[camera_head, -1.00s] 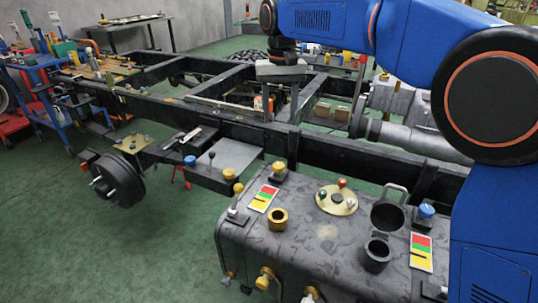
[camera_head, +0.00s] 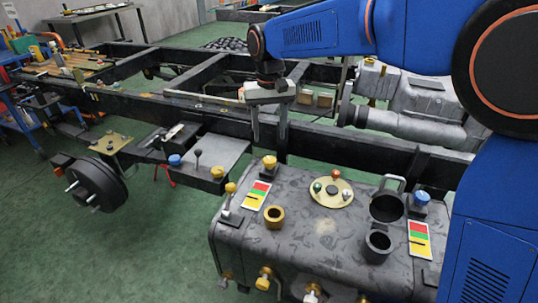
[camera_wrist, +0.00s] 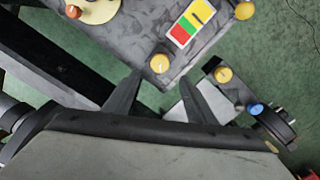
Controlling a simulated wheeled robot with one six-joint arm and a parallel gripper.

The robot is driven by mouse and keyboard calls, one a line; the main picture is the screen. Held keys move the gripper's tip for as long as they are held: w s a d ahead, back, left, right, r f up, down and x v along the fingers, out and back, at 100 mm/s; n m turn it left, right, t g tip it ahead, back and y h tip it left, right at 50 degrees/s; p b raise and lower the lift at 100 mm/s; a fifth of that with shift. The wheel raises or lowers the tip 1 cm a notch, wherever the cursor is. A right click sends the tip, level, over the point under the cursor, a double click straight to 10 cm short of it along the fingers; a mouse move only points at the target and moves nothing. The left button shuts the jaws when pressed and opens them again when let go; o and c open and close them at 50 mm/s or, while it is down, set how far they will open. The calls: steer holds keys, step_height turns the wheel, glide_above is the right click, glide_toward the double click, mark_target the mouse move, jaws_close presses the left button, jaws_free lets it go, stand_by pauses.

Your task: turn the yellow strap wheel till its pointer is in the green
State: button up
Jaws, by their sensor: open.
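Several yellow knobs are in view, and I cannot tell surely which is the strap wheel. One yellow knob (camera_head: 269,161) sits on a dark block at the tank's back left, beside a red, green and yellow card (camera_head: 257,194). A thin dark pointer mark seems to lie on the card's yellow part. In the wrist view this yellow knob (camera_wrist: 160,63) shows just beyond and between my fingertips, with the card (camera_wrist: 190,23) above it.
The dark tank (camera_head: 320,235) also carries a yellow-topped lever (camera_head: 230,188), a yellow ring (camera_head: 274,217), a round plate (camera_head: 331,190), black cups (camera_head: 377,246), a blue knob (camera_head: 421,198) and a second card (camera_head: 419,239). Yellow valves (camera_head: 264,279) stick out in front. Chassis rails (camera_head: 340,150) run behind.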

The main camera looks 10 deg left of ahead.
mark_target(270, 159)
step_height(270, 159, down, 9)
steer(key=shift+f, duration=0.1)
stand_by(0.3)
steer(key=c, duration=1)
